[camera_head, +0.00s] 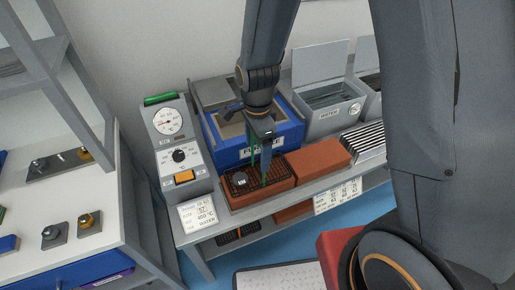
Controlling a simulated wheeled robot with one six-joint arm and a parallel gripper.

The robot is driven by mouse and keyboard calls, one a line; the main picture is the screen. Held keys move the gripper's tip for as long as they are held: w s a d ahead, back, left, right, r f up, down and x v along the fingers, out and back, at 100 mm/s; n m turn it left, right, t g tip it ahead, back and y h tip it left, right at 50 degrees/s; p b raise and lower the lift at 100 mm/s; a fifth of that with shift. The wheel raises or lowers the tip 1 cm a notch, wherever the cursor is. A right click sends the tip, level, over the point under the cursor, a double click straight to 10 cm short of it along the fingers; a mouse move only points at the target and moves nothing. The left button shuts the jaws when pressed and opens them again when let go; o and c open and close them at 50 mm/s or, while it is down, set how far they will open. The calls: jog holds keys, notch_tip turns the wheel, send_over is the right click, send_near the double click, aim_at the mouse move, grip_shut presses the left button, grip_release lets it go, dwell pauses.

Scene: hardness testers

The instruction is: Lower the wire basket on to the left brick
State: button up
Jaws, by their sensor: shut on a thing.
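The wire basket (242,184) is a dark mesh tray with a small round grey piece in it. It lies over the top of the left brick (272,194), a reddish-brown block on the bench, and covers most of its top. I cannot tell whether it touches the brick or hangs just above it. My gripper (263,150) points down above the basket's right part, shut on it by green uprights that look like its handle. The exact grip is small and partly hidden.
A blue furnace (228,153) stands close behind. A grey dial unit (176,145) stands left, another brick (318,158) right. A water tank (325,120) with its lid up and a ribbed rack (364,141) are farther right. Another dark basket (238,234) is on the lower shelf.

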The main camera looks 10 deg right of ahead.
jog(key=shift+f, duration=0.4)
jog(key=o, duration=1.8)
jog(key=shift+o, duration=0.2)
jog(key=shift+r+b, duration=0.6)
jog(key=shift+r, duration=3.35)
jog(key=shift+r, duration=0.1)
